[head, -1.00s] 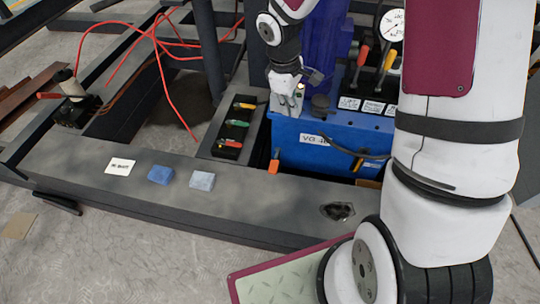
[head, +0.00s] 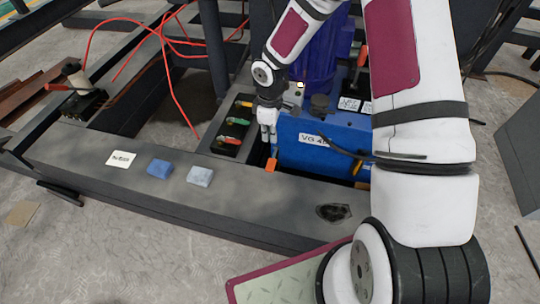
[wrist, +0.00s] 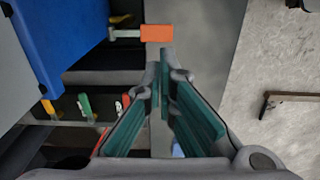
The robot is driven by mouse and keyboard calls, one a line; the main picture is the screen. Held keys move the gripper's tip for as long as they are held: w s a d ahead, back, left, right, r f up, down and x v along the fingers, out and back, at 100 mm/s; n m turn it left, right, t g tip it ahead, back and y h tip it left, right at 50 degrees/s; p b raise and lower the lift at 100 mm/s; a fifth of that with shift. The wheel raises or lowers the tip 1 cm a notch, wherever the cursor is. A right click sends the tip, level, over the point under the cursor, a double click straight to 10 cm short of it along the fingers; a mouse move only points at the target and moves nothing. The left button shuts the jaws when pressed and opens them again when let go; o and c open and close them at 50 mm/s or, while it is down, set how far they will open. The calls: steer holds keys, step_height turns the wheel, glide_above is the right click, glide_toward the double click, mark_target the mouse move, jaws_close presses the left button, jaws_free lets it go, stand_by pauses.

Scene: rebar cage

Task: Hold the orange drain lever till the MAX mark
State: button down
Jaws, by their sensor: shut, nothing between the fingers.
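The orange drain lever (head: 271,164) sticks out low at the front left corner of the blue tank (head: 310,150) labelled VG 46. In the wrist view its orange end (wrist: 157,33) sits on a pale stem beside the blue tank wall (wrist: 62,40). My gripper (head: 269,145) points down just above the lever in the head view. In the wrist view its fingertips (wrist: 164,70) are together and empty, a little short of the orange end. I cannot tell whether they touch it. No MAX mark can be read in either view.
A dark tray with coloured-handled tools (head: 232,128) stands left of the tank. Red hoses (head: 165,75) loop behind. A black cable (head: 345,150) hangs across the tank front.

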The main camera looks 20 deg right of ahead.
mark_target(270, 167)
step_height(270, 167, down, 14)
steer(key=b, duration=0.5)
steer(key=shift+b, duration=0.4)
steer(key=shift+s+a+f+b, duration=0.15)
steer(key=shift+f+b, duration=0.35)
steer(key=shift+f, duration=0.65)
steer(key=shift+s+a+f+b, duration=0.1)
steer(key=shift+s+f+b, duration=0.25)
steer(key=shift+f, duration=0.75)
steer(key=shift+w, duration=0.1)
stand_by(4.1)
